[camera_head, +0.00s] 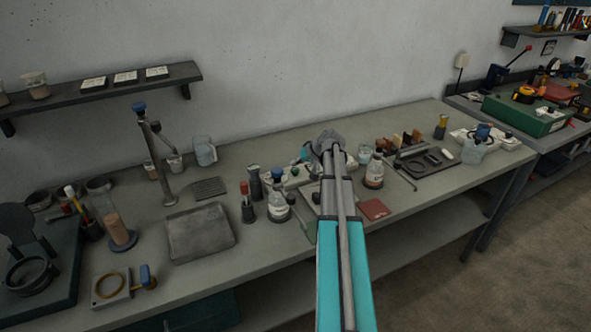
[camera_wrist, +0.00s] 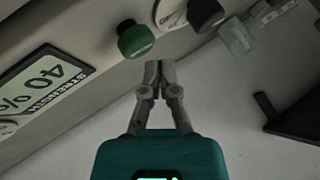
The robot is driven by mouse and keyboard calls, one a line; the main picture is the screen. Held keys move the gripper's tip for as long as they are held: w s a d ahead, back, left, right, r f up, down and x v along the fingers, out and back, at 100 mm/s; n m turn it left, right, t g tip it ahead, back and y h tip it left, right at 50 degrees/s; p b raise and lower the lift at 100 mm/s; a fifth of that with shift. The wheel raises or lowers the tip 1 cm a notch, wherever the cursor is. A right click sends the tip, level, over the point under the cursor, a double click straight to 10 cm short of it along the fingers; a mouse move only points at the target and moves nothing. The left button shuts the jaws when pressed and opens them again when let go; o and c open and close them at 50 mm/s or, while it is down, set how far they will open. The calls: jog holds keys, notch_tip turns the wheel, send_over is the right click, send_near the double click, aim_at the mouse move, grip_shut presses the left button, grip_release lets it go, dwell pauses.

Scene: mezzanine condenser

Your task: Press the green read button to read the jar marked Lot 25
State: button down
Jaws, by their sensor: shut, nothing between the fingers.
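A green button (camera_wrist: 135,40) sticks out from a pale instrument panel (camera_wrist: 85,28) in the wrist view. My gripper (camera_wrist: 160,68) is shut and empty, with its fingertips just below and to the right of the green button in the picture. I cannot tell whether they touch it. A display (camera_wrist: 45,85) on the panel shows 40 %, upside down. A dark knob (camera_wrist: 205,13) sits right of the button. In the head view my arm covers much of the instrument area. No Lot 25 marking can be read in either view.
On the bench (camera_head: 150,275) stand a metal tray (camera_head: 200,232), a flask with a blue stopper (camera_head: 278,205) and a dark-bottomed flask (camera_head: 374,172). A red booklet (camera_head: 374,209) lies near the front edge. A wall shelf (camera_head: 100,84) is at upper left.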

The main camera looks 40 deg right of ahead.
aim_at(296, 170)
jog(key=shift+r+p, duration=2.55)
